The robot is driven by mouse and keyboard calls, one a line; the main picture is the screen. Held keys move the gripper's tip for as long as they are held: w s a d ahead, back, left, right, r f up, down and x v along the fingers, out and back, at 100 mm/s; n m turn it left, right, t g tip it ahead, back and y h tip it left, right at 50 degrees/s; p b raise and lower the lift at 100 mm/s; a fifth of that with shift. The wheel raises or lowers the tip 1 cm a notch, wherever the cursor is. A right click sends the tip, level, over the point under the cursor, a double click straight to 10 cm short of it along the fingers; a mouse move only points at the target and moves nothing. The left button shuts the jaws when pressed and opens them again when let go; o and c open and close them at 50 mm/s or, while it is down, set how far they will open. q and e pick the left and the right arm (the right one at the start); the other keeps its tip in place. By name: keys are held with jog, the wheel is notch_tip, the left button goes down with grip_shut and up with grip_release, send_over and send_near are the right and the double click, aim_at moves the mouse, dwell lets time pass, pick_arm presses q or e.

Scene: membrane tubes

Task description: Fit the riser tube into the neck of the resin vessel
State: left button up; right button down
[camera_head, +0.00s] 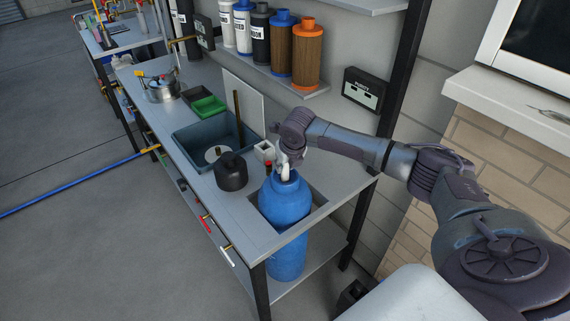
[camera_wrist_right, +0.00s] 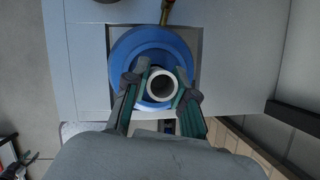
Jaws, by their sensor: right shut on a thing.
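The resin vessel (camera_head: 284,205) is a tall blue cylinder standing upright in a cut-out at the near end of the bench. It also shows from above in the right wrist view (camera_wrist_right: 122,58). My right gripper (camera_head: 283,163) is directly over its neck, shut on the white riser tube (camera_head: 285,174). In the right wrist view the tube's round open end (camera_wrist_right: 161,72) sits between the two fingers (camera_wrist_right: 161,88), roughly centred over the vessel. The tube's lower end is hidden, so I cannot tell how deep it sits in the neck. My left gripper is not in view.
A black rounded cap-like object (camera_head: 231,173) and a small white block (camera_head: 264,151) stand close left of the vessel. Behind are a grey-blue tub (camera_head: 190,142) with a brown rod (camera_head: 238,115), and a green tray (camera_head: 208,106). Filter cartridges (camera_head: 308,60) line the wall shelf.

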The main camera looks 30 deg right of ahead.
jog(key=shift+f, duration=0.15)
jog(key=shift+f, duration=0.45)
jog(key=c, duration=1)
grip_release()
jog(key=shift+o, duration=0.2)
jog(key=shift+r, duration=0.1)
jog(key=shift+r, duration=0.25)
jog(key=b+v, duration=0.1)
jog(key=v, duration=1.1)
jog(key=shift+r, duration=0.35)
jog(key=shift+w+a, duration=0.1)
